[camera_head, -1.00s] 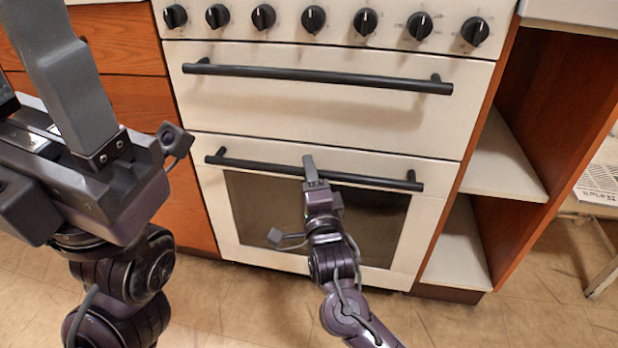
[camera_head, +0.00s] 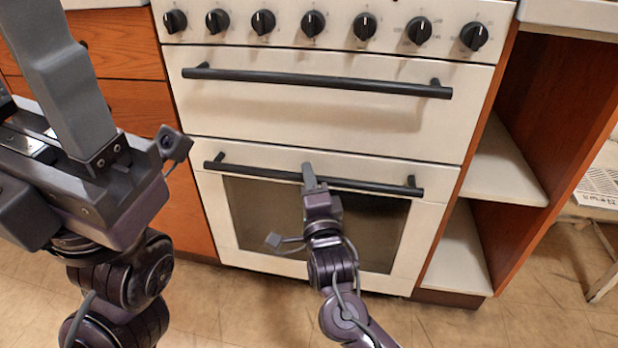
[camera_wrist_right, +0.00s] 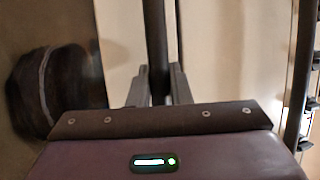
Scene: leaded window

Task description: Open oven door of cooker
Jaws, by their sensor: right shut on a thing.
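The white cooker's oven door (camera_head: 230,232) is the lower front panel with a dark window, and it looks closed. Its black bar handle (camera_head: 375,186) runs across the top of the door. My right gripper (camera_head: 309,176) is shut on this handle near its middle. In the right wrist view the bar (camera_wrist_right: 156,45) passes between the two fingers (camera_wrist_right: 158,88). My left gripper (camera_head: 50,110) is large at the left, away from the cooker. Its fingers look spread, with nothing seen between them, but the tips are cut off by the frame.
Above the oven door is another white panel with its own black bar handle (camera_head: 320,76). A row of black knobs (camera_head: 313,23) is above that. Wooden drawers (camera_head: 125,105) stand to the left and open shelves (camera_head: 500,165) to the right. The tiled floor (camera_head: 255,310) before the cooker is clear.

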